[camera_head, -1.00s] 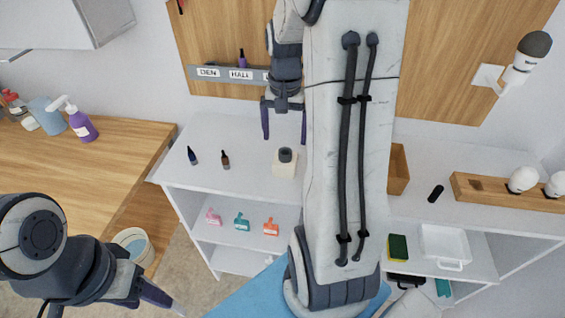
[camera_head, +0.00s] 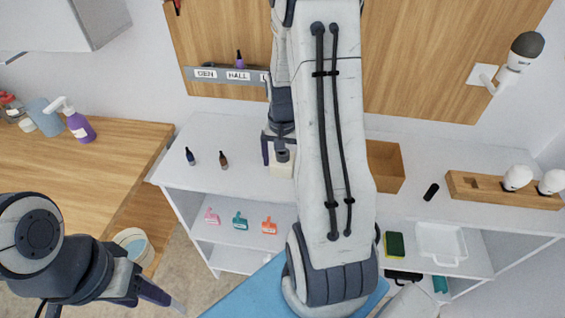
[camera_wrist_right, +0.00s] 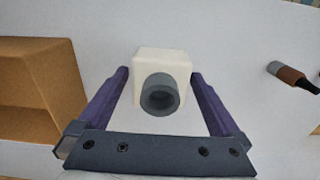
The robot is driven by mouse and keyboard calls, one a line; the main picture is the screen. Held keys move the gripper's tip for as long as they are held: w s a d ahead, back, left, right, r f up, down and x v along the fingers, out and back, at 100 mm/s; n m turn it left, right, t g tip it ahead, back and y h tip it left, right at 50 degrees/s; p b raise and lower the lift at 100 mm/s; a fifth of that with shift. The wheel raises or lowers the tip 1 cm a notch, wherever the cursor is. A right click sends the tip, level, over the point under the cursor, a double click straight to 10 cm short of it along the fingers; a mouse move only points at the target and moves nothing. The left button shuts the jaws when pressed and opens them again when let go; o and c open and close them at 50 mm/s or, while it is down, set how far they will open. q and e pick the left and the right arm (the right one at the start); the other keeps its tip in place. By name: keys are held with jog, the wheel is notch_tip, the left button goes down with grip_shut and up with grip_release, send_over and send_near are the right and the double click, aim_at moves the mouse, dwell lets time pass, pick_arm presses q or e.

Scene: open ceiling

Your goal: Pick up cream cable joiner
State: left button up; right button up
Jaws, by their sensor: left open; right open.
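The cream cable joiner (camera_head: 281,170) is a cream block with a dark grey round socket, standing on the white shelf top. In the right wrist view the cream cable joiner (camera_wrist_right: 163,62) sits between the fingertips of my right gripper (camera_wrist_right: 160,78), its socket facing the camera. The fingers are open, one on each side, with small gaps visible. In the head view my right gripper (camera_head: 281,150) is around the joiner, partly hidden by my arm. My left gripper (camera_head: 163,300) is open and empty at the lower left, away from the shelf.
A black object (camera_head: 431,192) and a wooden holder with white bulbs (camera_head: 475,188) are farther right. The wooden back panel (camera_head: 430,70) rises behind.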

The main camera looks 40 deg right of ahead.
jog(key=c, duration=1.3)
jog(key=shift+o, duration=0.2)
